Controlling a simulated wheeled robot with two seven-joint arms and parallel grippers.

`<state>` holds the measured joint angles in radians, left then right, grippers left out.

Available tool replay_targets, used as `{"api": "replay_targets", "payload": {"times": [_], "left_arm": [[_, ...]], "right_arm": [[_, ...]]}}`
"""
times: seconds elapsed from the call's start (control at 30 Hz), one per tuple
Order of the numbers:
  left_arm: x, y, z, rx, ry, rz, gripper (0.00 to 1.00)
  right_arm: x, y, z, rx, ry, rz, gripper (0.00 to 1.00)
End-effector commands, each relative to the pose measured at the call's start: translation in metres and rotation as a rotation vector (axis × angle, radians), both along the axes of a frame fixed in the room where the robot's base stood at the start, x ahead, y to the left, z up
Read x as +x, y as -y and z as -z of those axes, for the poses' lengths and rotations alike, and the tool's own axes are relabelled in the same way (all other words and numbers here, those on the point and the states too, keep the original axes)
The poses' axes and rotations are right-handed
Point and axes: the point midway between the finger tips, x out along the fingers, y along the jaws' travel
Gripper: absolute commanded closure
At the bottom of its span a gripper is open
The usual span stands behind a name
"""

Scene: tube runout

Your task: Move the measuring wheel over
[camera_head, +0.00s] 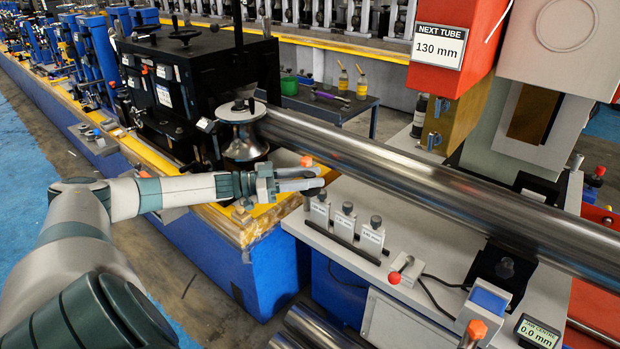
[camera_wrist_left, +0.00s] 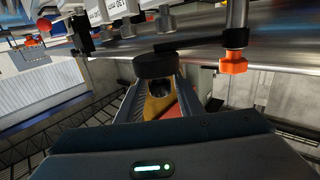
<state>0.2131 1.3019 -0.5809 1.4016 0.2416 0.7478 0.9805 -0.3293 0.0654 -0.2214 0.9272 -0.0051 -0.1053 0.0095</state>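I cannot tell for sure which part is the measuring wheel. A black round knob (camera_head: 314,190) stands on a post at the left end of the labelled blocks. My left gripper (camera_head: 322,178) is at this knob, its two fingers apart with a gap between them. In the left wrist view the knob shows as a black disc (camera_wrist_left: 155,66) at the fingertips; whether they touch it is unclear. A silver spool-shaped roller (camera_head: 243,132) stands behind the gripper, beside the end of the long steel tube (camera_head: 400,180). My right gripper is out of view.
Labelled blocks with black knobs (camera_head: 346,217) stand in a row right of the gripper. An orange-topped post (camera_head: 306,160) rises close behind the fingers and also shows in the wrist view (camera_wrist_left: 233,62). A display (camera_head: 537,332) reads 0.0 mm; a sign (camera_head: 438,46) reads 130 mm.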

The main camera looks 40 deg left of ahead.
Motion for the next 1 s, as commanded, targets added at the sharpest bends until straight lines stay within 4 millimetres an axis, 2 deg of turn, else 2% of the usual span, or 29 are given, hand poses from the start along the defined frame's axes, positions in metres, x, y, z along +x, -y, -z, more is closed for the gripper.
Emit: {"api": "replay_targets", "payload": {"times": [0.53,1.0], "left_arm": [[-0.005,-0.004,0.001,0.003,0.000,-0.001,0.61],[-0.043,-0.032,0.003,0.003,-0.005,-0.001,0.61]], "right_arm": [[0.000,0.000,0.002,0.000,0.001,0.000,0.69],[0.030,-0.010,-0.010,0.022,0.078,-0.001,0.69]]}}
